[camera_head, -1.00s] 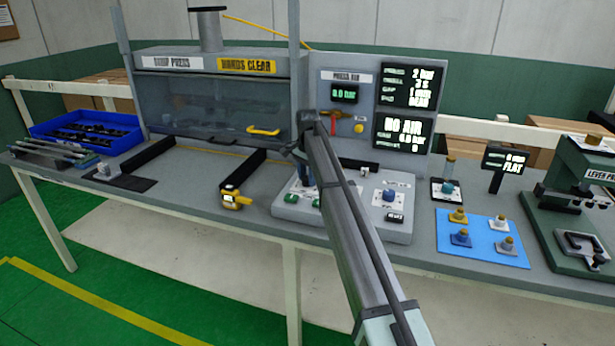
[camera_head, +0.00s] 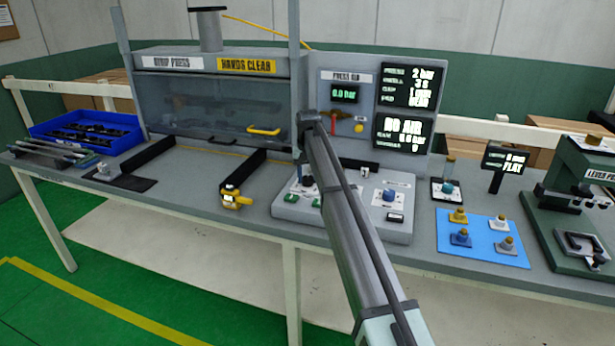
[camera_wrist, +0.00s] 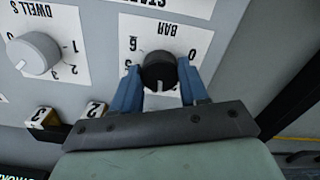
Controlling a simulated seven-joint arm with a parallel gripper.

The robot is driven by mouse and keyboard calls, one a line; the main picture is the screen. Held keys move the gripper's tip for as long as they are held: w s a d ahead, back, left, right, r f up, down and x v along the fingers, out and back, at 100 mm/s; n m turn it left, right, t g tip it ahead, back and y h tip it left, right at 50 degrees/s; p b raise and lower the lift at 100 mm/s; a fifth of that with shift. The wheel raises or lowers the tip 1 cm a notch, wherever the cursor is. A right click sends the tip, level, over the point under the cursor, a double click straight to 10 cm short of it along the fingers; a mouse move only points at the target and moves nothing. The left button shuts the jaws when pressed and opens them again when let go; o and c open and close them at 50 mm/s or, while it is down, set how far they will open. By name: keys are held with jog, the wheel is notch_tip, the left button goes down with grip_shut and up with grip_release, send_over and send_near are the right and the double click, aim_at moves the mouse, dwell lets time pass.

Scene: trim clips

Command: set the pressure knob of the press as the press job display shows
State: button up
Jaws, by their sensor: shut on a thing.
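The black pressure knob (camera_wrist: 158,70) sits on a white BAR dial (camera_wrist: 190,35) in the wrist view, where the print is upside down. My gripper (camera_wrist: 158,82) is shut on this knob, one blue finger on each side. A 6 shows left of the knob and a 0 right of it; the setting mark cannot be read. In the head view my arm hides the knob and fingertips. The press job display (camera_head: 408,86) at the top right of the back panel reads 2 bar on its first line and 3 s below; smaller text is blurred.
A grey DWELL S knob (camera_wrist: 35,53) stands beside the BAR dial. The control box (camera_head: 345,227) lies before the press (camera_head: 215,95). A PRESS AIR readout (camera_head: 344,93) shows 0.0 bar, and a lower display (camera_head: 403,134) reads NO AIR. A yellow device (camera_head: 235,198) lies left of the box.

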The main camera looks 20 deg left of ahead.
aim_at(307, 178)
jog(key=n, duration=0.5)
jog(key=shift+n, duration=0.3)
dwell(0.5)
jog(key=o, duration=1.1)
jog(key=shift+c, duration=0.2)
jog(key=shift+r, duration=0.1)
notch_tip(307, 178, up, 14)
jog(key=shift+f, duration=0.2)
